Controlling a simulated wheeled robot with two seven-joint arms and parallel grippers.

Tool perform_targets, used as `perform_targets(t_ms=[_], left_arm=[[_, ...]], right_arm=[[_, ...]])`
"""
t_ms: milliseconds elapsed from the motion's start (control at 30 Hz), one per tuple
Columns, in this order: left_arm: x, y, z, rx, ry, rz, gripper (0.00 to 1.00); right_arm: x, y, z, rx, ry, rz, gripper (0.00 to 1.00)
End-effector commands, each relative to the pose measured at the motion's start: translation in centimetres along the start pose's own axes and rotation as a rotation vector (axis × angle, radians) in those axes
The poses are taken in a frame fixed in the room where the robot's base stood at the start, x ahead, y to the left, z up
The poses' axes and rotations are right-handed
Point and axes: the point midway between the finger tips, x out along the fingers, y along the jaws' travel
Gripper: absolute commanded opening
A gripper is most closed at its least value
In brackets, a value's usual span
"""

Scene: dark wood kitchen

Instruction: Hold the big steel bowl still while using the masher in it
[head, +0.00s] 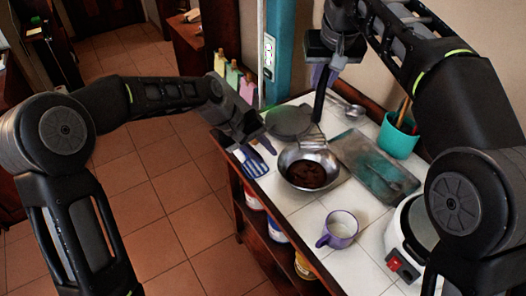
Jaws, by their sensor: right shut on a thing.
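The big steel bowl (291,158) stands on the white tiled counter with a dark brown mass inside. My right gripper (325,78) is above and behind the bowl, shut on the dark upright handle of the masher (319,104). The masher's grey metal lower part is at the bowl's far rim; I cannot tell whether it touches the bowl or the mass. My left gripper (257,147) is left of the bowl, near its rim and apart from it. Its fingers look spread and empty.
A blue slotted spatula (255,165) lies below my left gripper. A dark round pan (289,121) is behind the bowl, a grey board (370,160) to its right. A purple mug (339,229), teal utensil pot (398,138) and white appliance (398,238) stand nearby.

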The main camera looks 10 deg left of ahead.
Motion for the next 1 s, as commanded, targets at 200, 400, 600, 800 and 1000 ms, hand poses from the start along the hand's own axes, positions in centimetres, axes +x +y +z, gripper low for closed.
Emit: perform_targets(t_ms=[200,400,600,800,1000], left_arm=[[0.3,-0.1,0.0,0.0,-0.001,-0.001,0.28],[2.2,-0.1,0.1,0.0,-0.003,-0.001,0.28],[5.7,-0.1,0.1,0.0,-0.005,-0.002,0.28],[9.3,-0.1,0.1,0.0,-0.004,-0.002,0.28],[11.6,-0.1,0.0,-0.001,-0.002,-0.001,0.28]], right_arm=[[0.0,0.0,0.0,0.0,0.0,0.0,0.0],[0.0,0.0,0.0,0.0,0.0,0.0,0.0],[0.0,0.0,0.0,0.0,0.0,0.0,0.0],[0.0,0.0,0.0,0.0,0.0,0.0,0.0],[0.0,0.0,0.0,0.0,0.0,0.0,0.0]])
